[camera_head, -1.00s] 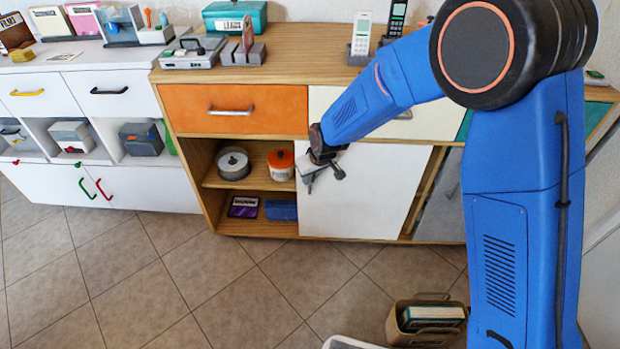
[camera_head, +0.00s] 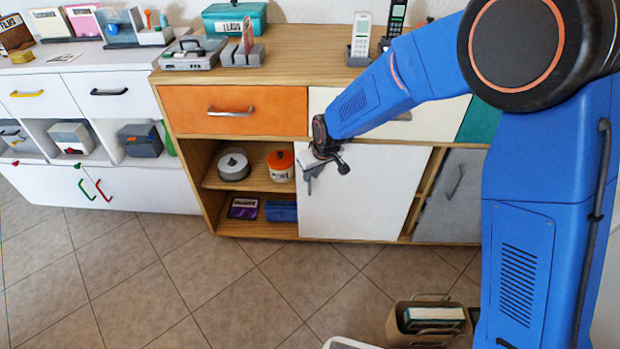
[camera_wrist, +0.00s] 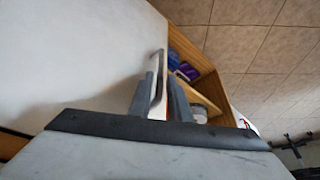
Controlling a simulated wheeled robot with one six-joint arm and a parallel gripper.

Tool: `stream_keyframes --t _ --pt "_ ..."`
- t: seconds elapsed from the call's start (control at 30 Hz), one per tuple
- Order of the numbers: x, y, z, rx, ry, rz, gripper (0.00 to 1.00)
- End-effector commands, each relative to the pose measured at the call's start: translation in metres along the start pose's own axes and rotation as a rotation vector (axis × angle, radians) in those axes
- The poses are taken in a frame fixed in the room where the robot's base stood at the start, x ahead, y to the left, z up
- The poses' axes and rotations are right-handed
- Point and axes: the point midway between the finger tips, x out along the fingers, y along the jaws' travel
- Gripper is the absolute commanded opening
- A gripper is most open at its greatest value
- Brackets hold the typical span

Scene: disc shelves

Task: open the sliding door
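The white sliding door (camera_head: 360,195) covers the middle of the wooden sideboard's lower part, and the bay to its left stands uncovered. My gripper (camera_head: 311,184) is at the door's upper left edge. In the wrist view, my gripper's two grey fingers (camera_wrist: 160,98) are close together on either side of the door's thin grey handle (camera_wrist: 158,70) and appear shut on it. The exact finger contact is hard to see. The white door face (camera_wrist: 75,50) also fills the upper left of the wrist view.
The uncovered bay holds a grey pot (camera_head: 233,165), an orange pot (camera_head: 281,168) and boxes below. A grey door (camera_head: 450,200) is at the right. An orange drawer (camera_head: 235,110) is above. A brown bin (camera_head: 428,322) stands on the floor at the front right.

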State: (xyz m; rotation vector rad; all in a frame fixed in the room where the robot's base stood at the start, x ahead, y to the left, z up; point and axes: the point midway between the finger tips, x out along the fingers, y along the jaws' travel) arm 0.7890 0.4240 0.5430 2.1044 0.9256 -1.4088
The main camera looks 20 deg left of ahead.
Motion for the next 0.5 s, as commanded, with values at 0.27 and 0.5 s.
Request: stream_keyframes --t 0.27,0.5 --pt "-0.053 0.000 0.000 0.001 0.003 0.000 0.17" --pt "-0.097 0.000 0.000 0.001 0.002 0.000 0.17"
